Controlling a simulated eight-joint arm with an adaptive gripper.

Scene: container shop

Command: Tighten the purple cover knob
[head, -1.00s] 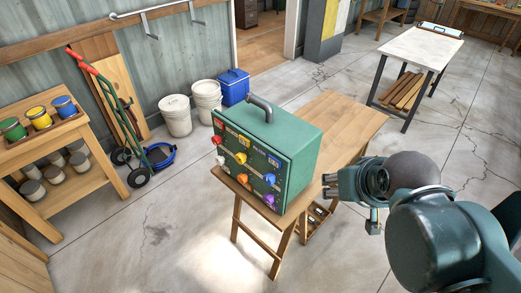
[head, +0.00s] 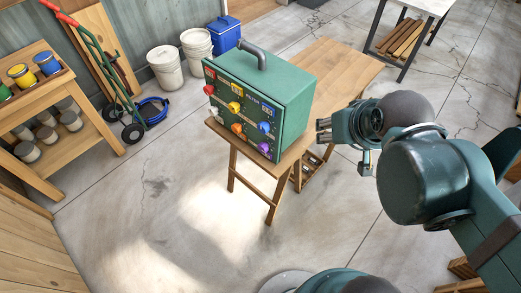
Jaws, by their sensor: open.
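The purple knob (head: 264,148) is at the lower right of the front face of a green box (head: 288,107) with a grey handle on top. The box stands on a wooden table (head: 345,62). Blue (head: 265,127), orange (head: 237,128), yellow (head: 234,106), red (head: 209,89) and white (head: 214,111) knobs sit on the same face. My gripper (head: 322,130) is open and empty, to the right of the box and apart from the purple knob. Its fingers point left toward the box. How far the knob is turned cannot be told.
A wooden shelf with paint cans (head: 46,63), a hand truck (head: 118,85), white buckets (head: 164,68) and a blue cooler (head: 226,34) stand at the left and back. A white-topped table (head: 422,6) is at the upper right. The floor in front of the box is clear.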

